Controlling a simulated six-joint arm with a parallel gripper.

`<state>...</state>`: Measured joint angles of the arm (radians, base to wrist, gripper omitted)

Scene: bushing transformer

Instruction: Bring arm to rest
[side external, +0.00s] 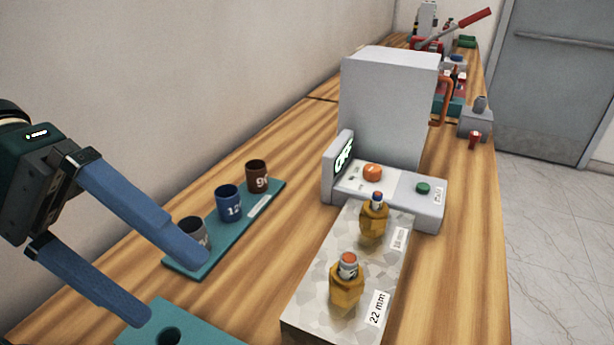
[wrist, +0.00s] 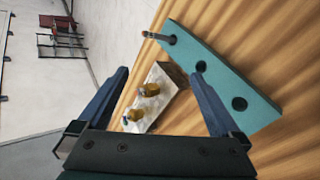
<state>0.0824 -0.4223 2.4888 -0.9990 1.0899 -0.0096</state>
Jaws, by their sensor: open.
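My gripper (side external: 170,280) is at the left of the side external view, with its two blue fingers spread wide and nothing between them. In the wrist view the fingers (wrist: 162,92) are also apart, raised above the bench. Two brass-coloured bushing pieces (side external: 346,283) (side external: 373,220) stand upright on a speckled grey block (side external: 312,290) with size labels, one reading 22 mm. They also show in the wrist view (wrist: 149,90) between the fingers but farther off, not touched.
A teal strip (side external: 183,264) holds three numbered cups (side external: 228,203). A teal plate with holes (side external: 150,335) lies in front; the wrist view shows a peg (wrist: 158,37) at its end. A grey machine (side external: 385,110) with orange and green buttons stands behind the block. Bare bench (side external: 470,260) lies right.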

